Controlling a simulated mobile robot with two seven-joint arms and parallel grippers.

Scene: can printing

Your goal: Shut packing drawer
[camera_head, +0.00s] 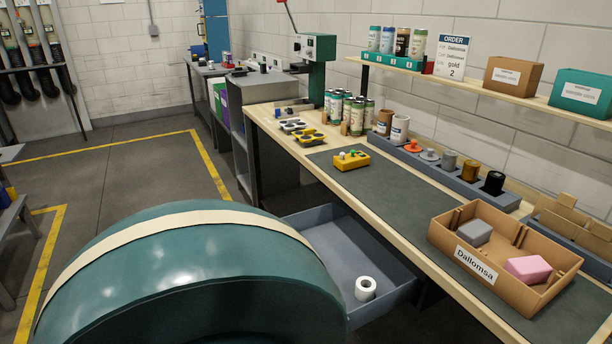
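The packing drawer (322,243) is a grey drawer pulled out from under the workbench. A white roll (365,288) stands inside it near its right end. A large teal rounded shape with a cream stripe, which looks like part of my own body, covers the lower left and hides the drawer's near left part. Neither of my grippers is in view.
The floor (125,172) at the left is clear.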

